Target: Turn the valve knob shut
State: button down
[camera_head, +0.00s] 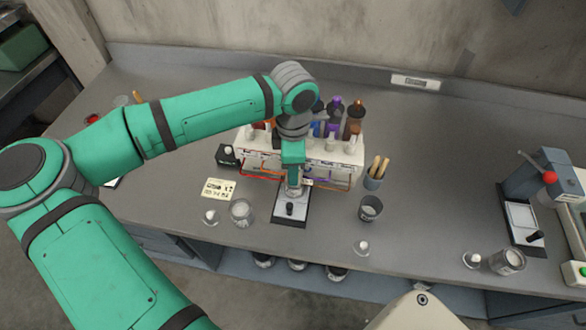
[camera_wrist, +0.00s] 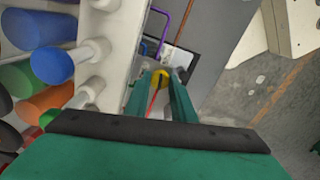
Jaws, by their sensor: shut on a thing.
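My gripper (camera_head: 294,188) reaches down at the front of the white dispensing rack (camera_head: 348,158). In the wrist view, my gripper's two fingers (camera_wrist: 162,84) are closed on a small yellow piece, which looks like the valve knob (camera_wrist: 161,77). The fingers cover most of the knob, so its turn angle cannot be told. In the head view the gripper hides the knob. A dark-edged plate (camera_head: 280,212) with a small black part (camera_head: 290,208) lies just below the gripper.
Bottles (camera_head: 355,118) stand on the rack, with coloured tubes along its front. A glass jar (camera_head: 241,211), a label card (camera_head: 217,189), a dark cup (camera_head: 370,208) and a brush holder (camera_head: 373,180) stand near.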

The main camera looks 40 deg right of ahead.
jog(key=shift+m, duration=1.1)
jog(key=c, duration=1.5)
grip_release()
notch_tip(320, 180, up, 11)
jog(key=shift+f, duration=0.1)
